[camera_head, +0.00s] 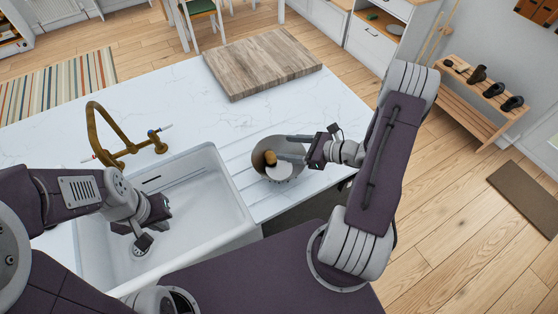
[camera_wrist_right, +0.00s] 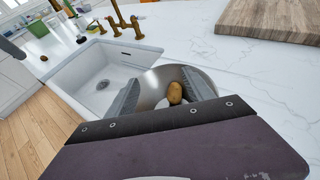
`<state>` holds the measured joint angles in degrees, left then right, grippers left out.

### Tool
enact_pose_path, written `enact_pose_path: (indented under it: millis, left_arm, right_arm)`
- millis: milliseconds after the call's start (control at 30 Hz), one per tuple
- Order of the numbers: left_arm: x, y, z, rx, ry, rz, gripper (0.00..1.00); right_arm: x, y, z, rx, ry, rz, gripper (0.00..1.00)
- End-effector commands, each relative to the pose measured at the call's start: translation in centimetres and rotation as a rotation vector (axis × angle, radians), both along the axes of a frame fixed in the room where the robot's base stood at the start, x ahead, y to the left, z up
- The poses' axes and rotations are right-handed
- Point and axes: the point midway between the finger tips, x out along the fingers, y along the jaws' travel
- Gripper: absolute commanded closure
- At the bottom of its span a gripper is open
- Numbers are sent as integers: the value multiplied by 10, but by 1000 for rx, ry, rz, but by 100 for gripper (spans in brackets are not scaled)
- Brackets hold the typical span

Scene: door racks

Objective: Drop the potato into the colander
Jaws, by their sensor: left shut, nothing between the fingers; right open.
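The colander (camera_head: 257,152) is a round metal bowl on the white counter, right of the sink. The brown potato (camera_head: 270,157) appears inside it, beside or on a pale round shape that I cannot identify. In the right wrist view, the potato (camera_wrist_right: 175,92) shows within the colander (camera_wrist_right: 152,84), between the spread fingers. My right gripper (camera_head: 287,147) is open at the colander, with its fingers over the bowl; no finger visibly grips the potato. My left gripper (camera_head: 152,222) is shut and empty, over the white sink basin.
The white sink (camera_head: 200,190) with a brass faucet (camera_head: 118,140) lies left of the colander. A wooden board (camera_head: 262,65) lies at the back of the counter. The counter between board and colander is clear. A green item (camera_wrist_right: 38,28) shows beyond the sink.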

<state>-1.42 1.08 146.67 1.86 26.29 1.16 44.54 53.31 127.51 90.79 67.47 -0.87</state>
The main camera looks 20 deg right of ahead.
Motion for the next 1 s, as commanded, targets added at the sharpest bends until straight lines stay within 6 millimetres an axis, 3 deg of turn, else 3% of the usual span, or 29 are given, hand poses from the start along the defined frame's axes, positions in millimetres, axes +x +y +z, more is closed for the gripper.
enact_pose_path:
  millis: [200,400,1000]
  left_arm:
    - [0,0,-16,0,0,0,100]
    - [0,0,-22,0,0,0,100]
    - [0,0,-21,0,0,0,100]
  right_arm:
    - [-30,-33,15,-5,-3,-8,39]
    - [-51,-52,29,-3,-1,-4,39]
    - [-55,-55,32,-1,0,-1,39]
